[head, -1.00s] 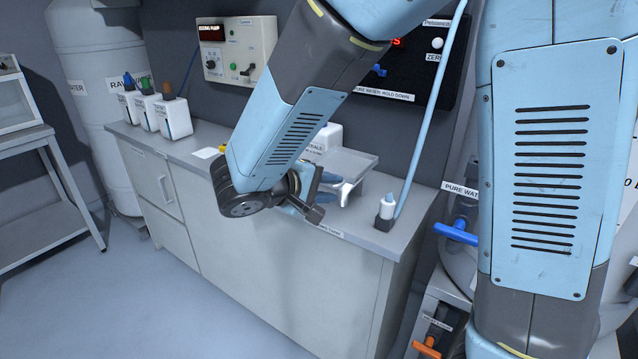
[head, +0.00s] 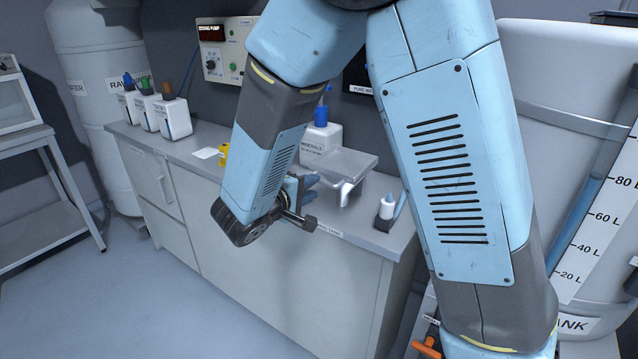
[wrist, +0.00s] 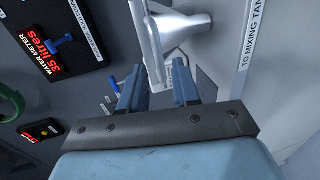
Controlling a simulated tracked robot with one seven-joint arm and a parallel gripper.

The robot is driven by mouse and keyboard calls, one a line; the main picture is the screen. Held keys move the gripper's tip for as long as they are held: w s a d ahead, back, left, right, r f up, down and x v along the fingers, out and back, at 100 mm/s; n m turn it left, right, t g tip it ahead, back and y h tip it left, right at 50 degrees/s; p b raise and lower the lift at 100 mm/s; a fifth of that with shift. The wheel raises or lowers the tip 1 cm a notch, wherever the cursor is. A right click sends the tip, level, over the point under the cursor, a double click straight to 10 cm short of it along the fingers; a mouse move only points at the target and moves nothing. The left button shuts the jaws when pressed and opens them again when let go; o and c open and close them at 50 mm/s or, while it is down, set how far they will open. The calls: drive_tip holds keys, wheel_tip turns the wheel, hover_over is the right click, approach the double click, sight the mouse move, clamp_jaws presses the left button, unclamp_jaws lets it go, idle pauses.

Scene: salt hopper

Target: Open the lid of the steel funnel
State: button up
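The steel funnel (head: 346,189) stands at the right part of the counter, with a flat grey lid (head: 348,163) lying level over its top. In the wrist view the lid (wrist: 146,38) shows edge-on as a long pale plate beside the funnel's cone (wrist: 180,28). My gripper (head: 308,182) is just left of the funnel, partly hidden by my own arm. In the wrist view my gripper (wrist: 158,78) has its two blue fingers apart. The near end of the lid shows between the fingertips; I cannot tell whether they touch it.
A white minerals bottle (head: 320,142) with a blue top stands behind the funnel. A small white bottle (head: 386,207) in a dark holder stands right of it. Several capped bottles (head: 172,117) are at the counter's left. A large graduated tank (head: 560,130) is at the right.

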sight(320, 183)
drive_tip(key=shift+x, duration=2.7)
clamp_jaws()
